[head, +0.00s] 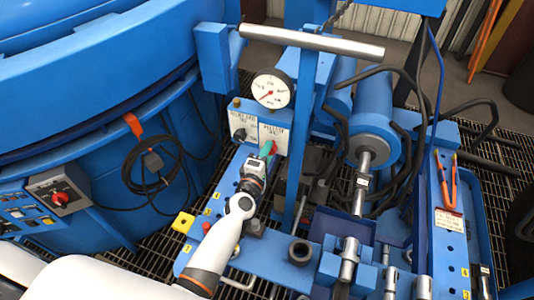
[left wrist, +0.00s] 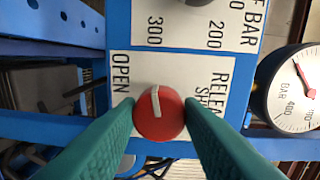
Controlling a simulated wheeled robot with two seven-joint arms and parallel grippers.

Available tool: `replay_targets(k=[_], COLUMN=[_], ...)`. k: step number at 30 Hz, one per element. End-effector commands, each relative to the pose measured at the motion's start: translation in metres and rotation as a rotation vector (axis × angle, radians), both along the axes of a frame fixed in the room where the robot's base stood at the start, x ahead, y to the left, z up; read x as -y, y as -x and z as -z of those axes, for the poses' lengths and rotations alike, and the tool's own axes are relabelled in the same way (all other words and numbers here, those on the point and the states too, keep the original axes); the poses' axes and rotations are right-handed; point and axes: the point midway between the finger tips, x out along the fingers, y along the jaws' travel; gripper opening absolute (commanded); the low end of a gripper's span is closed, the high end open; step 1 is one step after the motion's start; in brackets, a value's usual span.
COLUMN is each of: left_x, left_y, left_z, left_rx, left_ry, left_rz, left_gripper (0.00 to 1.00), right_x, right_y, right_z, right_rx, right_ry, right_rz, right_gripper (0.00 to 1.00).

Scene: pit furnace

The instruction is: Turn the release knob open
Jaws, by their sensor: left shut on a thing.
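The release knob (left wrist: 158,113) is round and red with a white pointer line. In the left wrist view the line points up, tilted slightly left, between the OPEN label on the left and the SHUT label on the right. My left gripper (left wrist: 160,116) has its green fingers on either side of the knob, shut on it. In the head view the left gripper (head: 270,147) reaches the white label plate (head: 274,136) on the blue valve block. Its fingers mostly hide the knob there. My right gripper is not in view.
A pressure gauge (head: 272,90) stands just above the plate. A dark knob (head: 240,134) with a bar scale sits left of it. A blue post with a grey crossbar (head: 310,40) rises close to the right. The blue furnace (head: 100,80) fills the left.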

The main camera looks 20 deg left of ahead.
Motion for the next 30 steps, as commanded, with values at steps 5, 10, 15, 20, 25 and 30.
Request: replay_targets(k=[5,10,15,20,25,30], left_x=[0.000,0.000,0.000,-0.001,-0.003,-0.004], left_y=[0.000,0.000,0.005,0.028,0.066,0.098], left_z=[0.001,0.001,0.001,0.000,0.000,-0.001], left_rx=[-0.002,-0.001,-0.001,-0.003,-0.004,-0.004], left_ry=[-0.001,-0.002,-0.002,-0.002,-0.002,-0.002], left_rz=[0.000,0.000,0.000,-0.001,0.000,0.000], left_gripper=[0.56,0.56,0.56,0.56,0.56,0.56], right_x=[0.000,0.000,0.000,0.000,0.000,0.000], right_y=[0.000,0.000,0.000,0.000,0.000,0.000], right_z=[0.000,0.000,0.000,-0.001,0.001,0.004], right_rx=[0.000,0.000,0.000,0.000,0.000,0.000], right_ry=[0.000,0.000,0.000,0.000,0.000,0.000], right_rz=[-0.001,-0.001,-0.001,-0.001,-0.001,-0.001], right_gripper=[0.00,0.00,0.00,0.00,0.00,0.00])
